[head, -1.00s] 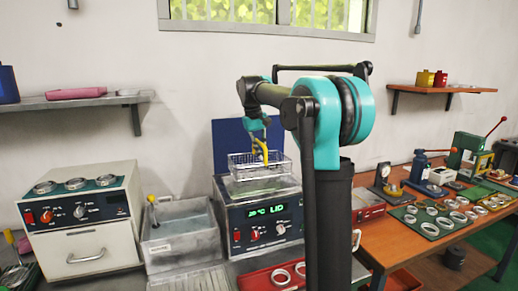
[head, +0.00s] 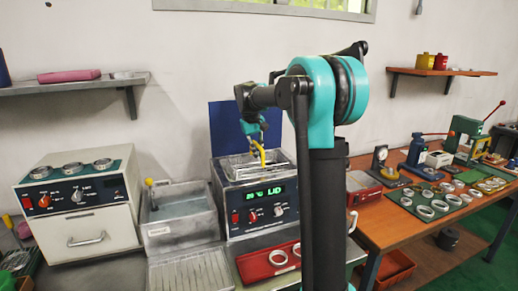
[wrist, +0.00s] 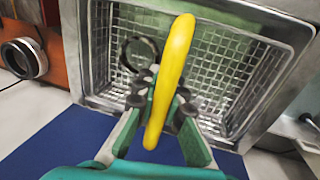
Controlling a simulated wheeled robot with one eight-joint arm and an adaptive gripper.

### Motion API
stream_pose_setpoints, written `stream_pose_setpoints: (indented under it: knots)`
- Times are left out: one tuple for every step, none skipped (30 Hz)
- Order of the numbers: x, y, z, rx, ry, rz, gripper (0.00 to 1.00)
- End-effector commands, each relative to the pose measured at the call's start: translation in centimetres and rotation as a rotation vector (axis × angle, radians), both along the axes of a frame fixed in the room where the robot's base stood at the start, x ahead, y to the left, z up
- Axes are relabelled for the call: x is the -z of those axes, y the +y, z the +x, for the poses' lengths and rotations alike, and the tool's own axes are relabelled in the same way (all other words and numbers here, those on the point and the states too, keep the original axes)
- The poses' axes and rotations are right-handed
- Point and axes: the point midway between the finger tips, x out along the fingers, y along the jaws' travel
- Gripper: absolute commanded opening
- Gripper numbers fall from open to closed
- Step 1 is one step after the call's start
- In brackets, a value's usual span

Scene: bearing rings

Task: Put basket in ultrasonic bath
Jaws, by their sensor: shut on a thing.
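The ultrasonic bath (head: 258,205) is a metal box with a lit green display and a blue lid (head: 226,128) standing open behind it. The wire basket (head: 236,167) sits low at the bath's open top, its upper rim still showing. In the wrist view the basket's mesh (wrist: 228,72) lies inside the bath's metal rim (wrist: 297,38). A ring (wrist: 138,54) shows in the basket. My gripper (wrist: 160,92) is shut on the basket's yellow handle (wrist: 176,50); in the head view my gripper (head: 258,140) is above the bath. Whether the basket touches the bath's bottom is hidden.
A sink-like tank (head: 180,218) stands left of the bath, and a white oven (head: 82,205) with rings on top is further left. A red tray (head: 268,263) with rings lies in front. A wooden bench (head: 400,225) with presses and ring trays is at right.

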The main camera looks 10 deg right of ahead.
Motion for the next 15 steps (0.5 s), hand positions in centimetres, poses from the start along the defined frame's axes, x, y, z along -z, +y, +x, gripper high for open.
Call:
stream_pose_setpoints:
  knots:
    - [0.5,0.0,0.0,0.0,0.0,0.0,0.0]
    - [0.8,0.0,0.0,0.0,0.0,0.0,0.0]
    - [1.2,0.0,0.0,0.0,0.0,0.0,0.0]
    - [1.4,0.0,0.0,0.0,0.0,0.0,0.0]
    - [1.7,0.0,0.0,0.0,0.0,0.0,0.0]
    - [2.1,0.0,0.0,0.0,0.0,0.0,0.0]
    - [2.4,0.0,0.0,0.0,0.0,0.0,0.0]
    - [2.7,0.0,0.0,0.0,0.0,0.0,0.0]
    - [3.1,0.0,0.0,0.0,0.0,0.0,0.0]
    - [3.4,0.0,0.0,0.0,0.0,0.0,0.0]
    - [3.6,0.0,0.0,0.0,0.0,0.0,0.0]
    - [4.0,0.0,0.0,0.0,0.0,0.0,0.0]
    - [4.3,0.0,0.0,0.0,0.0,0.0,0.0]
    - [4.6,0.0,0.0,0.0,0.0,0.0,0.0]
    - [5.0,0.0,0.0,0.0,0.0,0.0,0.0]
